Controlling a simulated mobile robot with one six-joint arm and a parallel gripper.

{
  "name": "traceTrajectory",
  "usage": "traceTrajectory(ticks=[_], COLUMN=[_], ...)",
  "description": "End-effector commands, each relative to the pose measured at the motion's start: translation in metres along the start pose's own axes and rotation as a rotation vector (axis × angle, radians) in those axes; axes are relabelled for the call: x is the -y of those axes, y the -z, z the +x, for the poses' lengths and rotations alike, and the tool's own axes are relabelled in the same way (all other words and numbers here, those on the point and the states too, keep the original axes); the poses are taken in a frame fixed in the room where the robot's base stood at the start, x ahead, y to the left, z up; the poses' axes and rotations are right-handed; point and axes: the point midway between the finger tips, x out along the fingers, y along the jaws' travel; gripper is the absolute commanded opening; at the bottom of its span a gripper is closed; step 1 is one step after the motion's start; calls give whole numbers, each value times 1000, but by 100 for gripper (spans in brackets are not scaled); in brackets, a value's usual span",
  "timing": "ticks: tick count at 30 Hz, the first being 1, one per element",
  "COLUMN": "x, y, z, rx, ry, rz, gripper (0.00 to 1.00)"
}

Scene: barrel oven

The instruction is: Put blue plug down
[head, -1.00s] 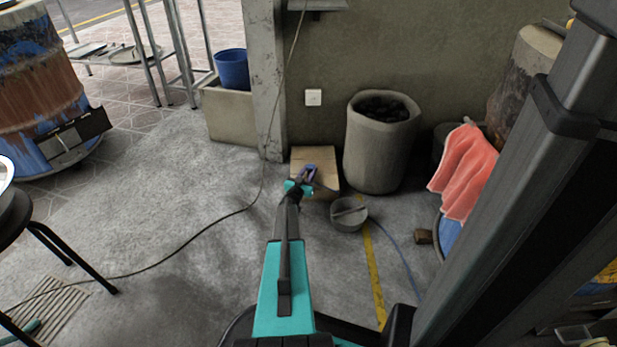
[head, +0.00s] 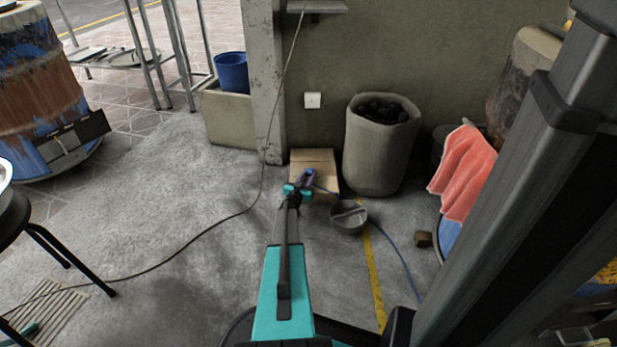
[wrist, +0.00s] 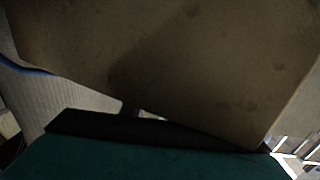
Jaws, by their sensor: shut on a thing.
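The blue plug (head: 308,174) is small and purplish-blue in the head view. It is at the tip of my gripper (head: 300,187), which is shut on it. Plug and gripper appear in front of a tan cardboard box (head: 322,157) on the floor by the wall. I cannot tell whether the plug touches the box. In the wrist view, the teal and black gripper body fills the bottom, a broad brown surface fills most of the picture, and the plug cannot be made out.
A grey bucket (head: 349,217) stands right of the gripper, with a blue cable (head: 393,252) on the floor beside it. A tall bin (head: 378,150) of dark lumps stands right of the box.

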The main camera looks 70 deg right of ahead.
Motion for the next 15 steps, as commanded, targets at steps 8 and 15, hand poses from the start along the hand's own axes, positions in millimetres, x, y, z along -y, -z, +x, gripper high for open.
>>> traceTrajectory(ticks=[8,15], x=[0,0], y=[-15,-18], z=[1,2], rx=[9,11], ry=[-1,-1], rz=[5,7], gripper=[39,46])
